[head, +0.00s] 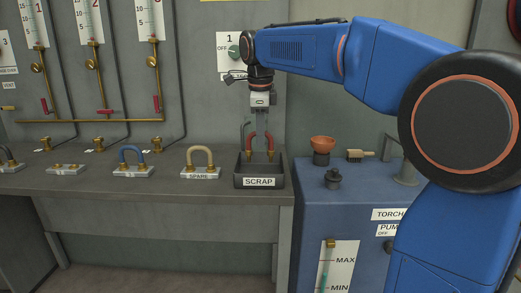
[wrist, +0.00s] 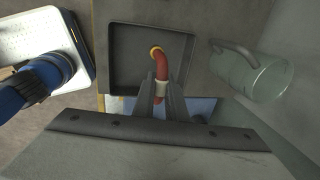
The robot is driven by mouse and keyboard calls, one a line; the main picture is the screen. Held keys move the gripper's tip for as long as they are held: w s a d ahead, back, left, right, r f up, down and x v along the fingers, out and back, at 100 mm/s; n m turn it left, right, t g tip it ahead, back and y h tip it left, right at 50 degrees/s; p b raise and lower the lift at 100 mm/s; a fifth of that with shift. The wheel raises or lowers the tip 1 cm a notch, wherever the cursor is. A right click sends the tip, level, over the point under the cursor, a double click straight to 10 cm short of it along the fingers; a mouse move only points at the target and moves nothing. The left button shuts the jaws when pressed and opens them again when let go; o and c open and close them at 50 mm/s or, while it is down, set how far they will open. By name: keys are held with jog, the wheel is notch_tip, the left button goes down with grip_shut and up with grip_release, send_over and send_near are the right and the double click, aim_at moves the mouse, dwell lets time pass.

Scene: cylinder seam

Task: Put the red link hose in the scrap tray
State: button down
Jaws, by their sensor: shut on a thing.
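The red link hose (head: 249,146) is a short U-bent hose with brass ends, seen in the head view at the scrap tray. My gripper (head: 260,108) is above it, pointing down. In the wrist view my gripper (wrist: 160,92) is shut on the red link hose (wrist: 162,66) around a pale band. The scrap tray (head: 259,182) is a dark square tray with a SCRAP label; it also shows in the wrist view (wrist: 118,62). The hose overlaps the tray's opening in both views. I cannot tell whether its ends touch the tray floor.
A clear glass jug (wrist: 262,78) stands beside the tray in the wrist view. A tan hose on a SPARE block (head: 200,172) and a blue hose (head: 132,153) stand to the left. An orange cup (head: 322,143) and a brush (head: 358,155) are on the blue cabinet to the right.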

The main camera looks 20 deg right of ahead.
jog(key=shift+f, duration=2.05)
jog(key=shift+f, duration=0.1)
jog(key=c, duration=1.8)
grip_release()
notch_tip(320, 180, up, 12)
jog(key=s, duration=0.2)
jog(key=shift+s+a, duration=0.15)
jog(key=shift+a, duration=0.2)
jog(key=shift+s, duration=0.1)
